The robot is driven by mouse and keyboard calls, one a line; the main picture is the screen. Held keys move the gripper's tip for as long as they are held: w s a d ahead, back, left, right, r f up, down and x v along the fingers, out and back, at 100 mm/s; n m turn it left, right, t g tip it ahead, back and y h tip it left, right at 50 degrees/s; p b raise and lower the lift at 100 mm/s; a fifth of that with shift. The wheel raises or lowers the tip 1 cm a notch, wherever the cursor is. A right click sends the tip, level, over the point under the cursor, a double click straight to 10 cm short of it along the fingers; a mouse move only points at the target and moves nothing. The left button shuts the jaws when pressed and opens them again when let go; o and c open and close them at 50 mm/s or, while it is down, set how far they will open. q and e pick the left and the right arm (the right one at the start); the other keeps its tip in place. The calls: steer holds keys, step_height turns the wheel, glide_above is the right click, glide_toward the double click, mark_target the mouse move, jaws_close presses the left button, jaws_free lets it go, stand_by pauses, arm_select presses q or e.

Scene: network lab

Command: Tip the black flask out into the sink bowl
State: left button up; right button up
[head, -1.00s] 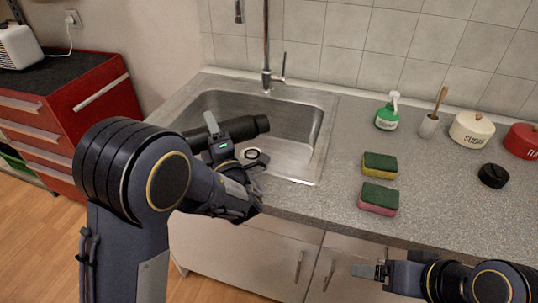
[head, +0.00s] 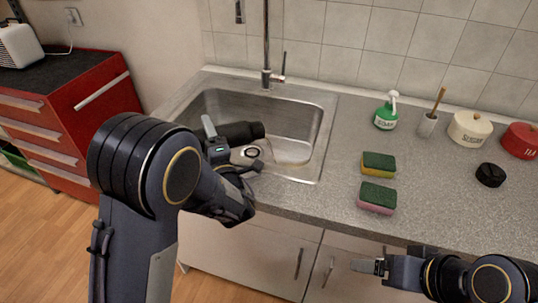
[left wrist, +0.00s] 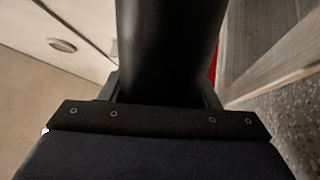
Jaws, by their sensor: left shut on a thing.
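The black flask (head: 246,131) lies nearly level over the sink bowl (head: 309,128), its mouth to the right. A thin brown stream falls from the mouth, and a tan puddle (head: 290,153) shows on the bowl floor. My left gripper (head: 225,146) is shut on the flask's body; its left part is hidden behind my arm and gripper. In the left wrist view the dark flask body (left wrist: 168,45) fills the space between the fingers. My right gripper (head: 367,267) hangs in front of the counter, empty; its finger gap does not show clearly.
A tall faucet (head: 267,45) stands behind the bowl. To the right on the counter are two sponges (head: 378,165), a green soap bottle (head: 386,115), a brush in a holder (head: 428,124), a black lid (head: 490,175) and two canisters (head: 468,129).

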arm_select(q)
steer(key=shift+s+a, duration=0.1)
steer(key=shift+a, duration=0.1)
steer(key=shift+a+r+m+p, duration=0.1)
steer(key=shift+r+m+p, duration=0.05)
steer(key=shift+m+p, duration=0.2)
steer(key=shift+r+m+p, duration=0.1)
steer(key=shift+m+p, duration=0.35)
steer(key=shift+p, duration=0.4)
